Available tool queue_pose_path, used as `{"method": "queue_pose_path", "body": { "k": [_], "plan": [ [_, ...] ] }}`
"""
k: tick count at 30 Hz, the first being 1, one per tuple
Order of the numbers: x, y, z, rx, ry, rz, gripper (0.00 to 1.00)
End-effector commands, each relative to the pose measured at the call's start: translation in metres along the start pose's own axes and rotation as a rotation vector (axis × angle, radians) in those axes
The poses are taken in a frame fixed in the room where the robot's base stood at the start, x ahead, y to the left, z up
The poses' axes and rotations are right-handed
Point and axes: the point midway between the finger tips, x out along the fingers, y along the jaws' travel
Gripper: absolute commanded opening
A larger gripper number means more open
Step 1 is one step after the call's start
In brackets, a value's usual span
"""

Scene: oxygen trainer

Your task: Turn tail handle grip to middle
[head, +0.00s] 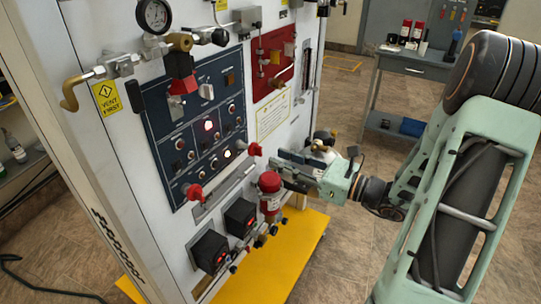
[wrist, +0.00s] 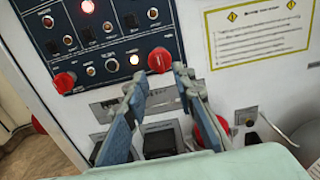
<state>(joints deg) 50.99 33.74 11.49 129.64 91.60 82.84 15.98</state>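My gripper (head: 278,162) is in front of the white panel's lower right, just above a red cylinder (head: 269,192). In the wrist view its two fingers are spread, with my gripper (wrist: 160,78) open and nothing held between them. A right red knob (head: 255,149) sits close to the fingertips; in the wrist view this red knob (wrist: 160,60) appears just beyond them. A left red knob (head: 194,191) is farther off, also in the wrist view (wrist: 64,82). I cannot tell which part is the tail handle grip, nor whether the fingers touch anything.
The blue control panel (head: 160,130) has several switches and lit lamps. Two black boxes (head: 240,216) stick out below. A yellow base (head: 285,262) runs along the floor. A gauge (head: 153,15) and pipes are above. A grey workbench (head: 412,65) stands behind at right.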

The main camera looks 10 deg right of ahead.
Motion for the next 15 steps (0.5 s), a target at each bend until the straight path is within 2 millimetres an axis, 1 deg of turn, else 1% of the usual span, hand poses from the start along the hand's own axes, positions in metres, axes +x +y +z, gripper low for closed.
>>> {"method": "queue_pose_path", "body": {
  "k": [1, 6, 10, 15],
  "plan": [
    [-0.013, -0.002, 0.000, 0.000, 0.000, -0.005, 0.24],
    [-0.046, -0.001, 0.000, 0.000, 0.001, -0.004, 0.24],
    [-0.063, -0.001, 0.000, 0.000, 0.000, -0.003, 0.24],
    [-0.072, 0.000, 0.000, 0.000, 0.000, -0.001, 0.24]
  ]
}}
